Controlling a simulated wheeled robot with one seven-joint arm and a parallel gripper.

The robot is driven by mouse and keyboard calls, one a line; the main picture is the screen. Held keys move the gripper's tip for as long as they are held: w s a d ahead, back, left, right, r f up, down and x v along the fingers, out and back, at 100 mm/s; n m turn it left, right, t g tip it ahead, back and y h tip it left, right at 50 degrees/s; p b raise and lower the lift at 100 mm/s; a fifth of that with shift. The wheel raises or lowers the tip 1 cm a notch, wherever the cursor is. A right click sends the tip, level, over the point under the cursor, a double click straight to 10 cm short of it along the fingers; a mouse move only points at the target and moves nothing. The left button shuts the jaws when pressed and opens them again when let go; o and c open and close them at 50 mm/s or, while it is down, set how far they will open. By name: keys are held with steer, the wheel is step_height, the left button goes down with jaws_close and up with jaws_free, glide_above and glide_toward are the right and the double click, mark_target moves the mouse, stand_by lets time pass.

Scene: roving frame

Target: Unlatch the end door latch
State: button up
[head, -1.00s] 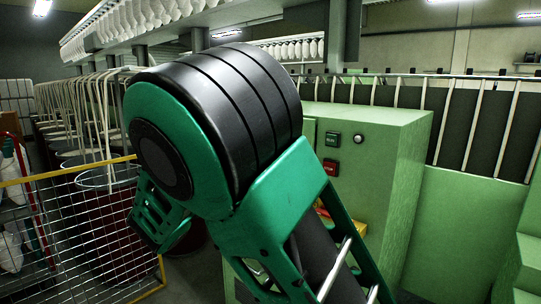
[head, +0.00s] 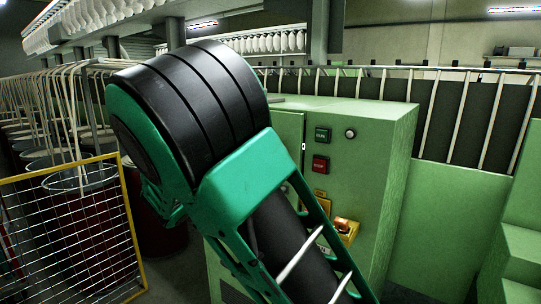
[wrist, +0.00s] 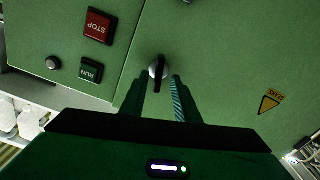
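The latch (wrist: 158,68) is a small round silver knob with a dark bar, on a green cabinet door panel (wrist: 225,60) in the wrist view. The bar runs up and down in the picture. My gripper (wrist: 160,82) is open, with one finger on each side of the bar's lower end. A gap shows between the fingers, and I cannot tell whether they touch the latch. In the head view my arm covers the gripper and the latch; the green cabinet (head: 375,160) stands behind the arm.
The cabinet has a red stop button (head: 320,164), a green run button (head: 322,134) and a yellow switch box (head: 346,230). A yellow-framed mesh fence (head: 70,230) and dark red bins stand at the left. A yellow warning triangle (wrist: 269,103) is right of the latch.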

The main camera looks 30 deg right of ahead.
steer(key=shift+x, duration=0.9)
jaws_close()
steer(key=shift+w+a, duration=0.1)
steer(key=shift+a, duration=0.05)
